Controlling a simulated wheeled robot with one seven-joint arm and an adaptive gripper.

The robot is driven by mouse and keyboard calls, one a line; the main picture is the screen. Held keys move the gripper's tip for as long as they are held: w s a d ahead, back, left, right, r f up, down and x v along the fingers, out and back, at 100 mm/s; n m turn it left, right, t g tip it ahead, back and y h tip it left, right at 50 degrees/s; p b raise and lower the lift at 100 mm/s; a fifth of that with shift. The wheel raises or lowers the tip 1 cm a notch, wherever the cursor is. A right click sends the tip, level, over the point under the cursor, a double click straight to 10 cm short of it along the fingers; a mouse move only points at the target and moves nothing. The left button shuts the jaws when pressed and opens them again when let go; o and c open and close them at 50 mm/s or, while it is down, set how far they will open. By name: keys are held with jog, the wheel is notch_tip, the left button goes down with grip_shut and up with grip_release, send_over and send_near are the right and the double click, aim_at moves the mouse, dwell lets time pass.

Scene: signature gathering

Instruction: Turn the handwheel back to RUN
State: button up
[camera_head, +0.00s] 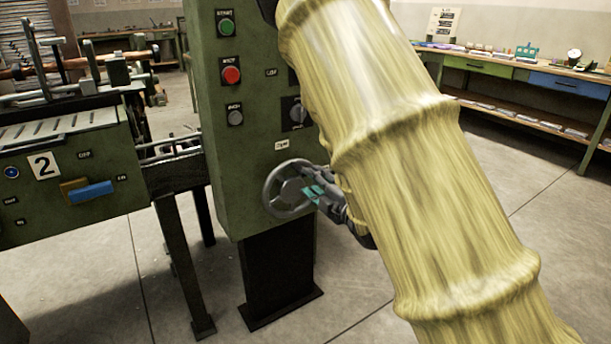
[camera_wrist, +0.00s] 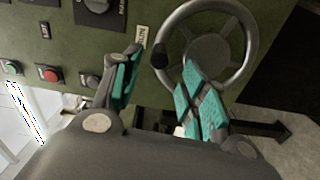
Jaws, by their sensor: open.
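The handwheel (camera_head: 266,193) is a grey metal wheel on the front of the green machine column, below its buttons. In the wrist view the handwheel (camera_wrist: 208,49) fills the upper middle, with a dark knob (camera_wrist: 160,56) at the left of its rim. My gripper (camera_head: 314,194) is at the wheel's right side in the head view. In the wrist view my gripper (camera_wrist: 160,62) is open, its teal-padded fingers spread to either side of the knob. The right finger overlaps the rim; I cannot tell whether it touches. A small pale label (camera_head: 281,145) sits above the wheel; its lettering is unclear.
The column carries a green button (camera_head: 226,27), a red button (camera_head: 231,75) and a dark selector switch (camera_head: 298,112). A workbench (camera_head: 520,72) runs along the right wall. My sleeved arm hides the column's right side.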

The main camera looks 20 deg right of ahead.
jog(key=shift+s+d, duration=0.2)
jog(key=shift+s, duration=0.8)
jog(key=shift+s+d, duration=0.15)
jog(key=shift+s, duration=0.8)
jog(key=s+a+f+m+g+h, duration=0.1)
jog(key=s+f+m+g, duration=0.25)
jog(key=f, duration=0.65)
jog(key=s+f+m+g+h, duration=0.1)
jog(key=s+f+m+g, duration=0.2)
jog(key=f, duration=0.7)
jog(key=s+a+f+m+g+h, duration=0.1)
jog(key=s+f+m, duration=0.35)
jog(key=f, duration=0.55)
jog(key=s+a+f+m+g, duration=0.25)
jog(key=s+f, duration=0.35)
jog(key=s, duration=0.3)
jog(key=s+a+f+m+g, duration=0.2)
jog(key=s+f+m+g, duration=0.15)
jog(key=s+f, duration=0.45)
jog(key=s+a+f+m+g, duration=0.2)
jog(key=s+f+g, duration=0.2)
jog(key=s, duration=0.7)
notch_tip(320, 180, up, 29)
jog(key=p, duration=2.9)
jog(key=shift+s+m, duration=0.3)
jog(key=shift+s, duration=0.15)
jog(key=shift+a, duration=0.1)
jog(key=shift+c, duration=0.8)
